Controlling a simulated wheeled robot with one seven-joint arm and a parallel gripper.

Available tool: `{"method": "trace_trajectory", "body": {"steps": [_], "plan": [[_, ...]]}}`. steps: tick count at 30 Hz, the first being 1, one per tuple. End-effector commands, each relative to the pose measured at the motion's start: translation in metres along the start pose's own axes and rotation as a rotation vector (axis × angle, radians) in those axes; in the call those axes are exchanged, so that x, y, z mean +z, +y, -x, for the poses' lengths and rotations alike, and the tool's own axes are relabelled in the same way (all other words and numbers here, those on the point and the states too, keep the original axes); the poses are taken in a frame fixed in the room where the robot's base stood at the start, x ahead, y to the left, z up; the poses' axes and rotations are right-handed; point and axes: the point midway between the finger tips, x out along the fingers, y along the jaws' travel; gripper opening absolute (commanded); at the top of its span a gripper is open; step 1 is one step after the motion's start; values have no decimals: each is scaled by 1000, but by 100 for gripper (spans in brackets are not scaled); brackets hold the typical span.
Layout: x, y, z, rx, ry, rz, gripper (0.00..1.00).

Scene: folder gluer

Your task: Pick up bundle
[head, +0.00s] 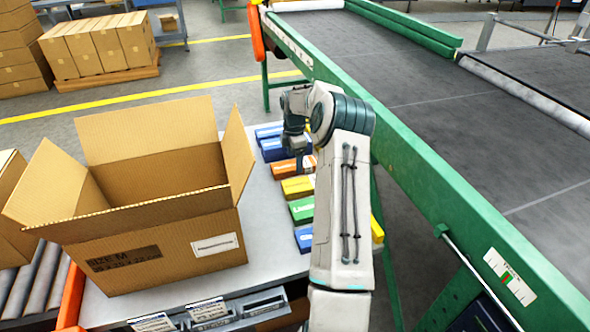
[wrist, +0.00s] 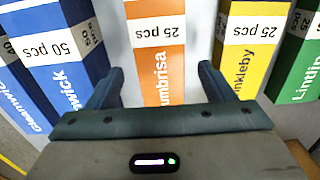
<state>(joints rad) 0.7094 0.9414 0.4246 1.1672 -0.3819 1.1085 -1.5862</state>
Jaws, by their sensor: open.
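Several flat, banded bundles lie in a row on the grey table, partly hidden by my arm in the head view. Two are blue (head: 272,150), then come an orange one (head: 285,169), a yellow one (head: 294,188), a green one (head: 300,210) and another blue one (head: 303,236). My gripper (head: 299,153) is above the row near the orange bundle. In the wrist view my gripper (wrist: 161,72) is open and empty, with the orange bundle (wrist: 157,65), marked 25 pcs, between its fingers. A blue bundle (wrist: 60,55) marked 50 pcs is on the left, the yellow bundle (wrist: 245,55) on the right.
A large open cardboard box (head: 165,240) stands on the table (head: 262,215) left of the bundles. A green-framed conveyor (head: 440,185) runs along the right. Stacked cartons on a pallet (head: 100,78) stand at the back left. Rollers (head: 35,285) are at the lower left.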

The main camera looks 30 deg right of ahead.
Motion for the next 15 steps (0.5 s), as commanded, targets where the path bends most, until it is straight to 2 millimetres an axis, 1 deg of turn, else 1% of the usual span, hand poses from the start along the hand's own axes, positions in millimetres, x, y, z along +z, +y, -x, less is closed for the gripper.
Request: {"method": "trace_trajectory", "body": {"steps": [1,4,6,11,12,14,15], "plan": [[3,-2,-11,-2,2,-1,75],[1,-1,-24,-2,2,0,75],[2,-1,-28,-1,1,0,75],[2,-1,-28,1,1,-1,75],[2,-1,-27,0,1,-1,73],[2,-1,-27,0,1,-1,56],[2,-1,-27,0,1,-1,45]]}}
